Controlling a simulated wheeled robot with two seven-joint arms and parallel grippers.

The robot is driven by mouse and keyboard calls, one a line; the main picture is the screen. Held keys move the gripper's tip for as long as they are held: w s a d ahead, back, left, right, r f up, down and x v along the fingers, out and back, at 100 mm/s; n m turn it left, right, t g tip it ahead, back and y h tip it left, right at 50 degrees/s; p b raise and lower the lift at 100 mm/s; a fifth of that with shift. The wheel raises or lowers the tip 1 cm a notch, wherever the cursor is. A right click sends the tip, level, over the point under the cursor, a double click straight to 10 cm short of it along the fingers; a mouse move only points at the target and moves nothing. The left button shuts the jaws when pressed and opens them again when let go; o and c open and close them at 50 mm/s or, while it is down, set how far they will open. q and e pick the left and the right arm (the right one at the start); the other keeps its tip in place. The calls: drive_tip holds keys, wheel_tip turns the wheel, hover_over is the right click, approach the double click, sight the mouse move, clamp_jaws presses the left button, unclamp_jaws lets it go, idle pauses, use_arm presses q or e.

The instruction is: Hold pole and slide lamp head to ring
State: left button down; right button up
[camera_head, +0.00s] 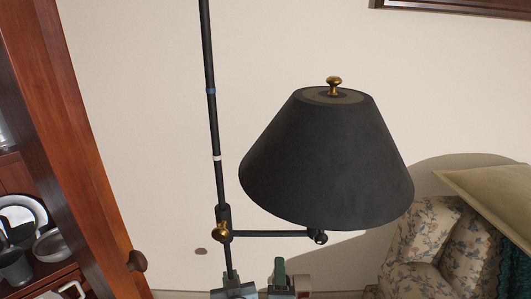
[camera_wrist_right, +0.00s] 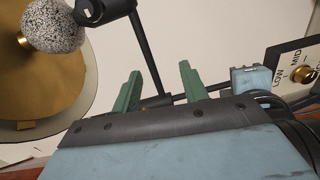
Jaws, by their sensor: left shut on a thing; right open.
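The black pole (camera_head: 213,120) rises on the left of the head view, with a blue ring (camera_head: 211,91) above a white ring (camera_head: 217,158). The lamp head's sliding collar (camera_head: 223,215) with a brass knob (camera_head: 222,232) sits below both rings. An arm joins it to the dark shade (camera_head: 325,150). My left gripper (camera_head: 232,287) is shut on the pole low down, below the collar. My right gripper (camera_head: 287,280) is open, below the lamp arm. In the right wrist view its green fingers (camera_wrist_right: 160,78) stand apart, with the lamp arm (camera_wrist_right: 150,60) running between them in the picture; contact is unclear.
A wooden cabinet (camera_head: 70,150) with dishes stands at the left. A floral armchair (camera_head: 430,245) with a cushion is at the right. The right wrist view shows a speckled bulb (camera_wrist_right: 52,25) and a LOW/MID dial plate (camera_wrist_right: 300,70). Bare wall lies behind the pole.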

sight(270, 231)
drive_tip(key=shift+n+t+y, duration=0.3)
drive_tip(key=shift+n+t, duration=0.1)
drive_tip(key=shift+n, duration=0.1)
drive_tip(key=shift+w+a+r, duration=0.25)
drive_tip(key=shift+w+r, duration=0.05)
drive_tip(key=shift+w, duration=1.55)
drive_tip(key=shift+w+a+r, duration=0.25)
drive_tip(key=shift+w+r, duration=0.05)
drive_tip(key=shift+w, duration=1.5)
drive_tip(key=shift+w+a+r, duration=0.25)
drive_tip(key=shift+w+r, duration=0.05)
drive_tip(key=shift+w, duration=1.55)
drive_tip(key=shift+c, duration=0.4)
clamp_jaws()
